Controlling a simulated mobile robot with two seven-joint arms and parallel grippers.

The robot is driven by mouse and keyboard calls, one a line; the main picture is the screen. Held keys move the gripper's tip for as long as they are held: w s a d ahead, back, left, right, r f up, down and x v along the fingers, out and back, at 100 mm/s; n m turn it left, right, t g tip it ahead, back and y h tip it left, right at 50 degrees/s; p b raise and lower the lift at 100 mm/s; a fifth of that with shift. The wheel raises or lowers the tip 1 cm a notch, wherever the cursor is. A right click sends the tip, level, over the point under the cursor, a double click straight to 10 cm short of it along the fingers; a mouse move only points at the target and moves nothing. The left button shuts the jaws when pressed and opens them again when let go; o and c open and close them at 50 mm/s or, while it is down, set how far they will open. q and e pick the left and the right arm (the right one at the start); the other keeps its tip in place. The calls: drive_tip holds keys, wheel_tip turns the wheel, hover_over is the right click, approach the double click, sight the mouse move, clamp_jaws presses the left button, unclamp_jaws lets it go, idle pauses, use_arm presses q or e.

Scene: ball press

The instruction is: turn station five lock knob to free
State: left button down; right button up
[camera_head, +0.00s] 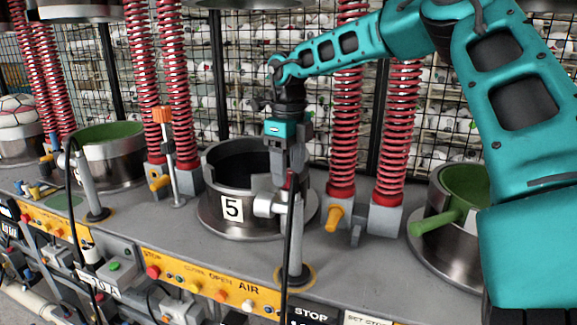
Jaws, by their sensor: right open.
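Station five is a round steel mould with a "5" label (232,208), open at the top and dark inside. A silver horizontal cylinder (268,204) sticks out at its right front, beside an upright silver post (296,238). A yellow-orange knob (333,218) sits on the grey spring base right of the mould; another yellow knob (160,181) is on the left base. I cannot tell for certain which part is the lock knob. My right gripper (289,172) is open, pointing down at the post's top in the picture, and partly hides the mould's right rim. My left gripper is out of view.
Red coil springs (345,120) stand on both sides of the mould. A green-lined mould (462,190) with a green handle is at the right, partly behind my right arm. Another green-lined mould (108,165) is at the left. A yellow control strip (215,288) runs along the front.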

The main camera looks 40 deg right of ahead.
sight(288, 173)
wheel_tip(288, 173, up, 8)
drive_tip(key=shift+f, duration=0.25)
idle(0.8)
